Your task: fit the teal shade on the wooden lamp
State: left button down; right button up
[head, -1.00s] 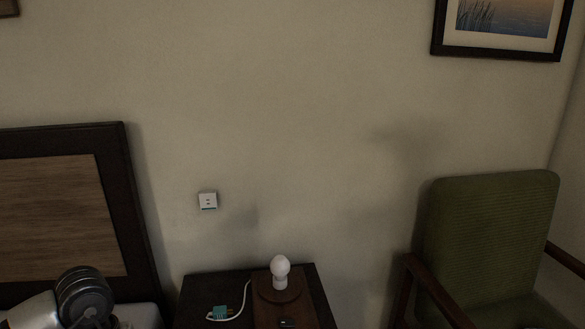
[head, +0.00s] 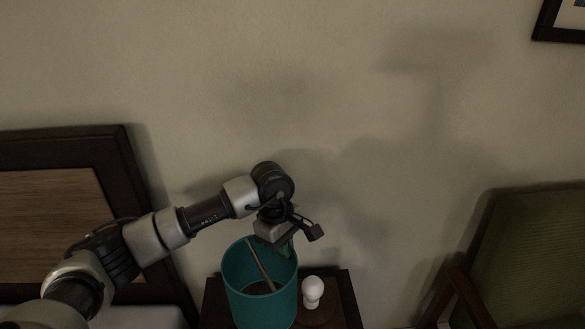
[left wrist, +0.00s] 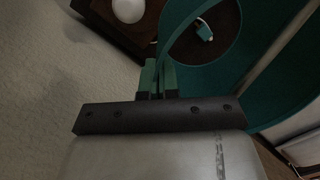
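The teal shade (head: 262,312) is an open cylinder, held upright over the left part of the nightstand. My left gripper (head: 289,246) is shut on the wall of the shade at its upper rim. In the left wrist view the fingers (left wrist: 157,77) pinch the rim, and the shade (left wrist: 288,85) spreads to the right. The lamp's white bulb (head: 313,287) stands bare just right of the shade. The bulb also shows in the left wrist view (left wrist: 128,9), apart from the shade. The lamp's wooden base is dark and hard to make out. My right gripper is not in view.
The dark nightstand (head: 349,303) carries the lamp. A small teal plug (left wrist: 204,32) with a white cable lies on it, seen through the shade. A bed headboard (head: 139,190) stands left, a green armchair (head: 530,240) right. The wall is behind.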

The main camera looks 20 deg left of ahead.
pick_arm(q)
jog(key=w+r+n+t+p, duration=0.1)
jog(key=w+r+n+p, duration=0.1)
jog(key=r+n+p, duration=0.2)
jog(key=w+r+n+t+y+p, duration=0.1)
jog(key=w+r+n+p, duration=0.2)
jog(key=n+p, duration=0.6)
notch_tip(320, 180, up, 2)
jog(key=n, duration=0.6)
jog(key=shift+a+p, duration=0.2)
jog(key=shift+p, duration=0.2)
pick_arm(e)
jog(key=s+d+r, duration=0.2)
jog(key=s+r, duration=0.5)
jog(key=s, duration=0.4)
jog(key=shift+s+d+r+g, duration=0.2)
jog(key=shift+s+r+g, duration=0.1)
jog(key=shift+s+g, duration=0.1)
pick_arm(q)
jog(key=shift+w, duration=0.1)
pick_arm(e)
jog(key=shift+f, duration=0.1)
